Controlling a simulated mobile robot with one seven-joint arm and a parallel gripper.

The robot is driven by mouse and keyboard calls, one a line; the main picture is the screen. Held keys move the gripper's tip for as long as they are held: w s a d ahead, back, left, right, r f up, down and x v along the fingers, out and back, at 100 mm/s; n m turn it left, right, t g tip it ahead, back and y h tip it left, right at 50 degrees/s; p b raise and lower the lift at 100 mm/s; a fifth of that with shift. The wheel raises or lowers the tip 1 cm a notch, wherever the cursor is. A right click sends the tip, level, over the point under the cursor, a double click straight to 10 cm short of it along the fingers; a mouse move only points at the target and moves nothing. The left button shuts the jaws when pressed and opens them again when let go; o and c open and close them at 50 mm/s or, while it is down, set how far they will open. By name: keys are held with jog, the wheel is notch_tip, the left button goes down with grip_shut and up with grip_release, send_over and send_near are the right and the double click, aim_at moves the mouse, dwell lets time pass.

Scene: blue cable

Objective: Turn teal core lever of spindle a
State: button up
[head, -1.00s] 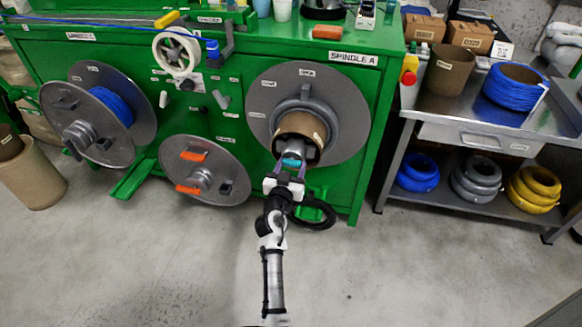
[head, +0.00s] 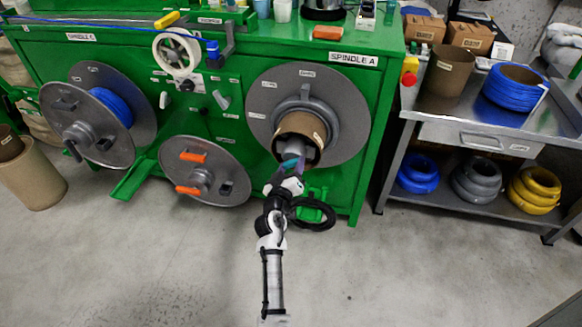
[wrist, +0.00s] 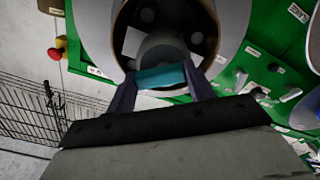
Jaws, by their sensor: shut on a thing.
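Spindle A is on the right of the green machine, with a large grey disc (head: 348,100) and a cardboard core (head: 302,124) at its centre. The teal core lever (wrist: 162,77) lies across the front of the core's hub in the wrist view. It also shows small in the head view (head: 290,163). My gripper (wrist: 160,84) is shut on the lever, one finger at each end of it. In the head view my gripper (head: 291,168) is tilted in front of the core and partly hides the hub.
A disc with orange handles (head: 205,170) is at lower left. A steel bench (head: 465,130) with coils stands to the right. The floor in front is clear.

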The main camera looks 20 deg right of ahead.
jog(key=n+p, duration=0.1)
jog(key=n, duration=0.4)
jog(key=shift+a+r+n, duration=0.1)
jog(key=shift+n, duration=0.2)
jog(key=n+p, duration=0.1)
jog(key=n, duration=0.4)
jog(key=shift+w+a+p, duration=0.1)
jog(key=shift+p, duration=0.25)
jog(key=shift+n, duration=0.3)
jog(key=o, duration=1)
jog(key=shift+b+v, duration=1.4)
jog(key=shift+v, duration=5.5)
